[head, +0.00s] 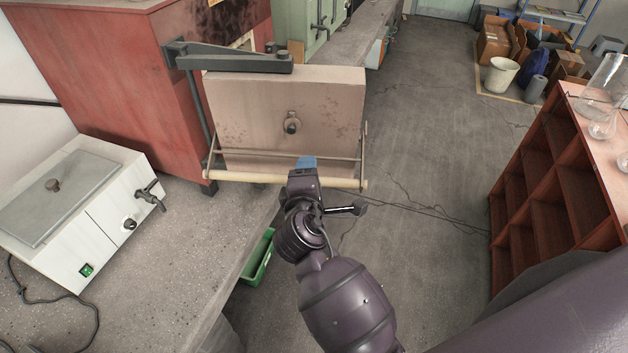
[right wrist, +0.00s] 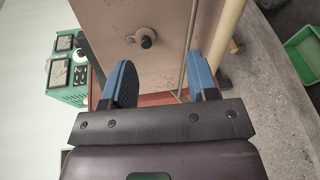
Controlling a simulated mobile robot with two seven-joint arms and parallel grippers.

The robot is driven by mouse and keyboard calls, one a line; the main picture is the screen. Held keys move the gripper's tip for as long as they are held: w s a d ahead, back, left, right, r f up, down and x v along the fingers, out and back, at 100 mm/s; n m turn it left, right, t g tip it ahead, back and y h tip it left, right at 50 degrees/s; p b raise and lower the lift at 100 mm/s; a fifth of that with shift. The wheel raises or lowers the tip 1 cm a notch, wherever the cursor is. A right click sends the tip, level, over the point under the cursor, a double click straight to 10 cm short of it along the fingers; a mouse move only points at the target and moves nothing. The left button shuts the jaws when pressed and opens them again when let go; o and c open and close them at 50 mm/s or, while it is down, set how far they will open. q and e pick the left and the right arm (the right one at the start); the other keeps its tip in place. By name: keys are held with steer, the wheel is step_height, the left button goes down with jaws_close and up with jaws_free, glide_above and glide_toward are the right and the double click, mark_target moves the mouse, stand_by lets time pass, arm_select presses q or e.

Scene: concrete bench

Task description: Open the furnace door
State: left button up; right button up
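The furnace (head: 125,70) is a red cabinet on the bench at the upper left. Its thick beige door (head: 285,105) stands swung out from the furnace front on a dark hinge arm (head: 230,57), reaching past the bench edge. A pale handle bar (head: 235,177) runs along the door's lower front. My right gripper (head: 307,164) is at this bar, in front of the door. In the right wrist view its blue fingers (right wrist: 162,84) are apart, with the door (right wrist: 155,60) beyond. The pale bar (right wrist: 229,40) passes beside the right finger; contact is unclear. My left gripper is out of view.
A white bath with a grey lid (head: 60,195) and tap stands on the bench at left. A green bin (head: 258,258) is below the bench edge. A reddish shelf (head: 555,180) with glassware stands at right. The floor between (head: 425,150) is clear.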

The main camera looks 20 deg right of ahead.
steer(key=shift+s+r, duration=0.25)
steer(key=shift+s, duration=0.85)
